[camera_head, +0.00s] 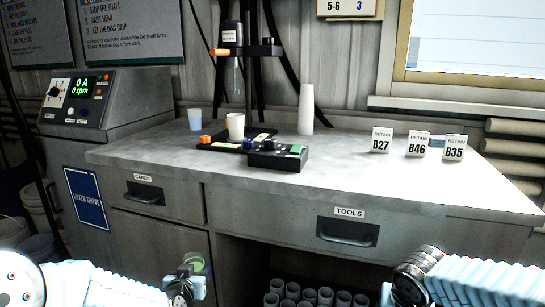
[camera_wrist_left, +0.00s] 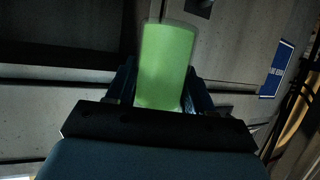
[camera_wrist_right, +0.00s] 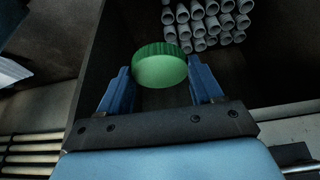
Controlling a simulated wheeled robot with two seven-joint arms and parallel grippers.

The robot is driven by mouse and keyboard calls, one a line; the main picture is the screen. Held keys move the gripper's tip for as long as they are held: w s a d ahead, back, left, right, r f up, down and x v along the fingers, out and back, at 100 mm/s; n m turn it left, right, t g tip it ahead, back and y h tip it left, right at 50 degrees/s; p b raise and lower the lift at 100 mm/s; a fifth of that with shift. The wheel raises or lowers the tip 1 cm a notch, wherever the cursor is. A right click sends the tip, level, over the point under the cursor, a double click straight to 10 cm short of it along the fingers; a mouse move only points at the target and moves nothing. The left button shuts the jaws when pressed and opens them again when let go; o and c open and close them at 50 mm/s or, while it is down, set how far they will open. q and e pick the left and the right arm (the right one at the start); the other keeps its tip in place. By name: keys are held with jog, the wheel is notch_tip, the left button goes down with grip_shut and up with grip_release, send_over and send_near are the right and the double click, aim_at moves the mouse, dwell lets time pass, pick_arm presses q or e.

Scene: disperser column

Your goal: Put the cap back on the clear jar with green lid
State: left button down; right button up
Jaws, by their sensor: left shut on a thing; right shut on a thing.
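My left gripper (camera_wrist_left: 163,98) is shut on the clear jar (camera_wrist_left: 166,65), which looks filled with something green in the left wrist view. In the head view the jar (camera_head: 194,262) shows small and partly hidden at the bottom, in front of the bench. My right gripper (camera_wrist_right: 160,84) is shut on the green lid (camera_wrist_right: 160,66), a ribbed round cap, in the right wrist view. The lid is apart from the jar. In the head view my right arm is at the bottom right, and its fingers and the lid are out of sight.
The bench (camera_head: 300,175) carries a white cup (camera_head: 236,126), a stack of cups (camera_head: 306,110), a control box (camera_head: 277,155) and label cards (camera_head: 381,140). Drawers (camera_head: 347,232) face me. Several tubes (camera_head: 310,294) fill the open space below. The mixer drive (camera_head: 84,104) stands at the left.

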jog(key=w+a+f+n, duration=0.2)
jog(key=a+f, duration=0.1)
jog(key=f, duration=0.3)
jog(key=w+a+f+n+y, duration=0.1)
jog(key=w+a+f+n, duration=0.1)
jog(key=f, duration=0.5)
jog(key=shift+w+a+y, duration=0.3)
jog(key=shift+w+a, duration=0.1)
jog(key=shift+w, duration=0.25)
jog(key=shift+r, duration=0.1)
pick_arm(q)
jog(key=shift+d, duration=0.1)
jog(key=s+d+f+m+g+h, duration=0.1)
jog(key=s+d+f+m+h, duration=0.3)
jog(key=d+f, duration=0.3)
jog(key=s+d+f+m+g+h, duration=0.2)
jog(key=s+d+f+m+h, duration=0.2)
jog(key=d+f, duration=0.3)
jog(key=shift+d+f+h, duration=0.2)
jog(key=shift+d+h, duration=0.2)
jog(key=shift+d, duration=0.4)
jog(key=shift+s, duration=0.1)
